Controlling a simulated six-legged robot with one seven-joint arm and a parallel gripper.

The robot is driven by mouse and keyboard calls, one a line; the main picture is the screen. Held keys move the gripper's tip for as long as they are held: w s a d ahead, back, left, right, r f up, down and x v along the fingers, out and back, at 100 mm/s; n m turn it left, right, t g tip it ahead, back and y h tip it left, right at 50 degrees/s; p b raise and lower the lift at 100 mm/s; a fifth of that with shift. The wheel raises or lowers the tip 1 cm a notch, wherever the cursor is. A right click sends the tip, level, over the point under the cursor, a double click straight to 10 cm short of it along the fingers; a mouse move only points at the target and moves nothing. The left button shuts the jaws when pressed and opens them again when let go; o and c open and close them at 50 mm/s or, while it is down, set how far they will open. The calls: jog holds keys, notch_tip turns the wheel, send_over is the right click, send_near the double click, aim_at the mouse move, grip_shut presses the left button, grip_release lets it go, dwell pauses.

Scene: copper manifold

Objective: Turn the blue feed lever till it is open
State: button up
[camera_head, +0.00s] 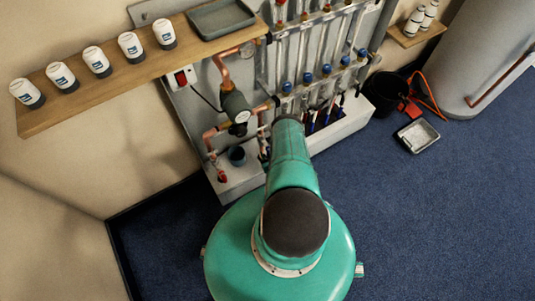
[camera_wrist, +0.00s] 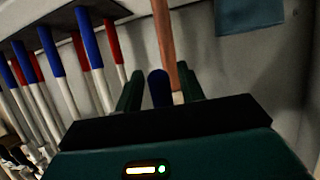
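In the wrist view a dark blue, rounded lever end (camera_wrist: 158,88) stands between the two dark green fingers of my gripper (camera_wrist: 161,90). The fingers are apart, with a visible gap on each side of the blue piece, so it does not look clamped. I take this to be the blue feed lever; its base and valve are hidden behind my gripper body. A copper pipe (camera_wrist: 165,45) runs just behind and to the right of it. In the head view my arm hides the gripper and this lever at the lower part of the manifold.
Several blue and red sleeved pipes (camera_wrist: 90,40) stand left in the wrist view. A wooden shelf (camera_head: 90,92) with several jars overhangs the left.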

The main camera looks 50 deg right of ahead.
jog(key=v, duration=1.3)
jog(key=shift+s+r, duration=0.15)
jog(key=shift+s, duration=0.2)
jog(key=shift+s+a, duration=0.1)
jog(key=shift+a, duration=0.05)
